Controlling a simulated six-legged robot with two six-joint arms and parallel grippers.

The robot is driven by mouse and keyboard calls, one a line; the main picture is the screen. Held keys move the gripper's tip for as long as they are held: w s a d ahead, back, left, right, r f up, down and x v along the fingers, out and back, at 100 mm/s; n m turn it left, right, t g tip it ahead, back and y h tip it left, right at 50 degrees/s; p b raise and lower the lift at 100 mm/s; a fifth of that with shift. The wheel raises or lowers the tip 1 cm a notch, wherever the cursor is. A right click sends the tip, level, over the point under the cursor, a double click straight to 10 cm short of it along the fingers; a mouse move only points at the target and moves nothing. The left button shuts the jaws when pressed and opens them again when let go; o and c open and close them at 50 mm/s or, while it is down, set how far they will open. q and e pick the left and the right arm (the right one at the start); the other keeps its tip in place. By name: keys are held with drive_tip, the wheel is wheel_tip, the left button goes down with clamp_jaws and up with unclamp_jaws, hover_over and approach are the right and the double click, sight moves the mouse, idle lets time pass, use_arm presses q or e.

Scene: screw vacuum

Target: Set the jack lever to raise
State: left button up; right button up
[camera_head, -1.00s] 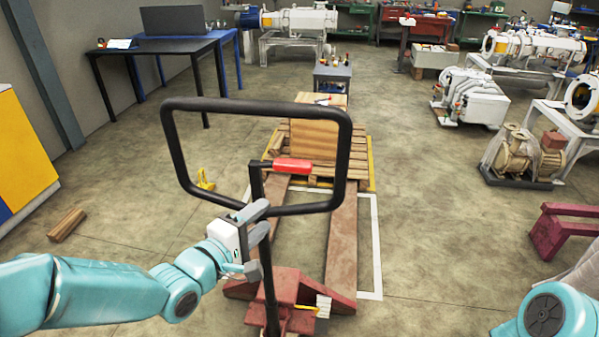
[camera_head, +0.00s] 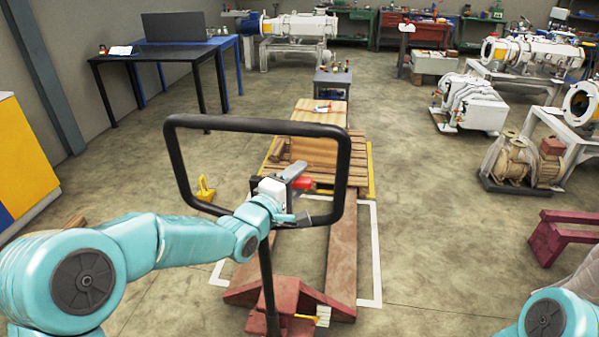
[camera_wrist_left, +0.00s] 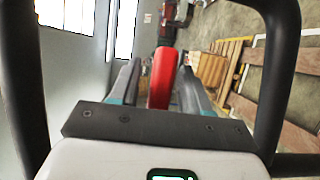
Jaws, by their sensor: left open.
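The pallet jack's black handle loop (camera_head: 258,125) stands upright in front of me. Its red lever (camera_head: 304,184) shows inside the loop, partly hidden by my left gripper (camera_head: 292,180). In the left wrist view the red lever (camera_wrist_left: 163,76) lies between the two fingers of my left gripper (camera_wrist_left: 158,92), with the fingers apart on either side of it. I cannot tell whether they touch it. The jack's red base (camera_head: 285,298) is low on the floor. My right gripper is out of view; only part of my right arm shows at the lower right.
The jack's forks (camera_head: 342,260) run toward a wooden pallet (camera_head: 350,180) with a wooden box (camera_head: 314,150) on it. A yellow object (camera_head: 205,189) lies on the floor to the left. A pump (camera_head: 520,160) stands at the right, with free floor between.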

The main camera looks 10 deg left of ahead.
use_arm(q)
drive_tip(key=shift+w+d, duration=0.25)
drive_tip(key=shift+w, duration=0.2)
drive_tip(key=shift+c, duration=0.3)
clamp_jaws()
wheel_tip(320, 180, down, 3)
drive_tip(key=m+b, duration=0.2)
drive_tip(key=b, duration=0.2)
drive_tip(key=shift+g+y, duration=0.3)
drive_tip(key=shift+g, duration=0.1)
drive_tip(key=shift+f+m+b, duration=0.1)
drive_tip(key=shift+m+b, duration=0.35)
drive_tip(key=shift+m, duration=0.25)
drive_tip(key=shift+o, duration=0.3)
unclamp_jaws()
drive_tip(key=shift+a, duration=0.1)
